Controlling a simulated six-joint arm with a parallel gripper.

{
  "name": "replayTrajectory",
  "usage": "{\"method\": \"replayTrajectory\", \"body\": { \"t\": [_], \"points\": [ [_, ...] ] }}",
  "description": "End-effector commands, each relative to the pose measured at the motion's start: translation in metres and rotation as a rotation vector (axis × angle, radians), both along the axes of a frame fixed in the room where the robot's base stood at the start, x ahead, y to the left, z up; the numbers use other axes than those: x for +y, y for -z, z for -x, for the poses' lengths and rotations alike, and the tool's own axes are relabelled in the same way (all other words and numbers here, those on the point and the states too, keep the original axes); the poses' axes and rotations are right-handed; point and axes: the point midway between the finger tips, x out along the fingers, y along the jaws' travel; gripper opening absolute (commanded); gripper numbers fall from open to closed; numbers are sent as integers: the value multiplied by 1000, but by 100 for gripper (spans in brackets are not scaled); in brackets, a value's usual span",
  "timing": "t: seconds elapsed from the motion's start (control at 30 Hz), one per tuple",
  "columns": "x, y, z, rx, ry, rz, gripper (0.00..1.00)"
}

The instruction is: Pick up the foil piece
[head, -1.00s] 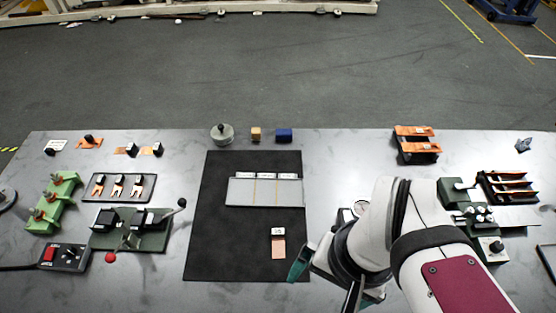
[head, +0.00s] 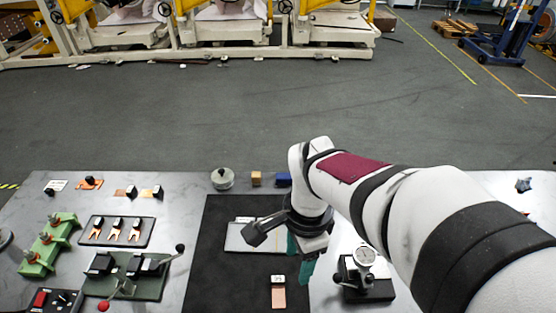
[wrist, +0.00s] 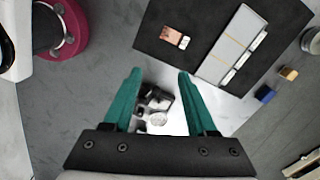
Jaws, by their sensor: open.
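The copper-coloured foil piece (head: 278,299) lies flat on the black mat (head: 225,285), with a small white label (head: 278,279) at its far end. In the wrist view the foil piece (wrist: 170,33) lies beyond my fingertips, near the mat's edge. My gripper (head: 303,275), with teal fingers, hangs above the table around the mat's right edge, up and to the right of the foil in the head view. In the wrist view my gripper (wrist: 160,74) is open, with nothing held between its fingers.
A grey divided plate (head: 240,238) lies on the mat, partly hidden by my gripper. A dial gauge stand (head: 364,280) stands right of the mat. A wooden block (head: 256,179), a blue block (head: 283,180) and a round weight (head: 222,179) stand behind it. Fixtures fill the left side.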

Motion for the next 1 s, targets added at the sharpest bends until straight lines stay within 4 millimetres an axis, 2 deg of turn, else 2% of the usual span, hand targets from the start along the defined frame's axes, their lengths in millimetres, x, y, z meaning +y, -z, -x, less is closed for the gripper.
{"method": "replayTrajectory", "body": {
  "t": [0.03,0.1,0.2,0.27,0.5,0.7,0.9,1.0],
  "points": [
    [11,11,-18,5,88,16,57],
    [23,24,-38,-2,212,31,57],
    [31,37,-51,-7,300,40,57],
    [32,48,-52,-6,315,42,57],
    [31,116,-50,-4,316,42,57],
    [32,144,-51,-7,316,41,57],
    [35,183,-51,-6,316,41,57],
    [36,191,-51,-8,317,39,57]
  ]
}}
